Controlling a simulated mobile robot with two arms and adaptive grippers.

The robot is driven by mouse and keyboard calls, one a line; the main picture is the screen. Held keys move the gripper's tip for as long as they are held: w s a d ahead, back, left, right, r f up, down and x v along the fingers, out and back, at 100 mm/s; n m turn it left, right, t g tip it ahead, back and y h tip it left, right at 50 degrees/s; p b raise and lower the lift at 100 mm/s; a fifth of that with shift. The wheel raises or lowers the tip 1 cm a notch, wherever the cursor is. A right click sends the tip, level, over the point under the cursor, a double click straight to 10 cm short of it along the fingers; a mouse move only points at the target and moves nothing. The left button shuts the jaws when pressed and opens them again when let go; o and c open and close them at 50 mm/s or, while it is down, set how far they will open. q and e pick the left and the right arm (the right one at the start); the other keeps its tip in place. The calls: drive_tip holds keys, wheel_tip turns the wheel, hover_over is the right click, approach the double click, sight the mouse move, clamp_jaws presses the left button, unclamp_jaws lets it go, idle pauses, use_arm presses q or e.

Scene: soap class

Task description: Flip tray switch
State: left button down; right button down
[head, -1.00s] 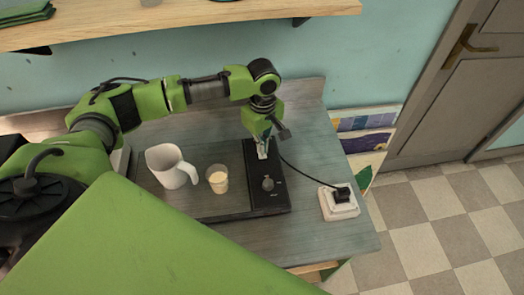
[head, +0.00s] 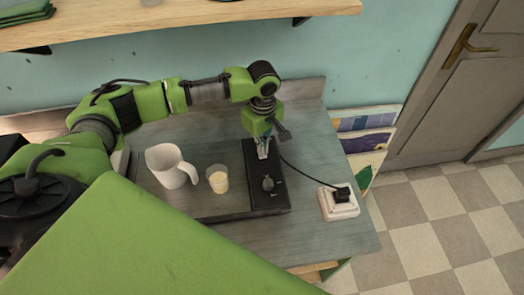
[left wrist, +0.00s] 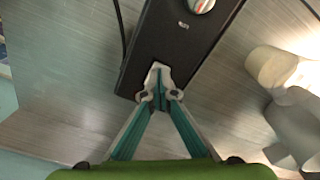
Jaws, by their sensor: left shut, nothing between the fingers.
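The tray is a dark flat unit (head: 215,208) on the table, with a black control panel along its right end (head: 263,207). The panel carries a round knob (head: 268,184), which shows at the top of the left wrist view (left wrist: 202,5). My left gripper (head: 263,154) is shut and empty, its fingertips over the far end of the panel. In the left wrist view the closed fingertips (left wrist: 160,92) cover the panel's end, and any switch beneath them is hidden. I cannot tell whether they touch it. My right gripper is not in view.
A white jug (head: 170,168) and a small cup with pale contents (head: 218,180) stand on the tray, left of the panel. A black cable runs to a white socket (head: 339,203) at the right. The table's front right is clear.

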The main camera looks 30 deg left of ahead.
use_arm(q)
drive_tip(key=shift+f, duration=0.8)
idle(0.4)
wheel_tip(320, 180, up, 7)
drive_tip(key=p, duration=0.9)
drive_tip(key=shift+r, duration=0.1)
idle(0.5)
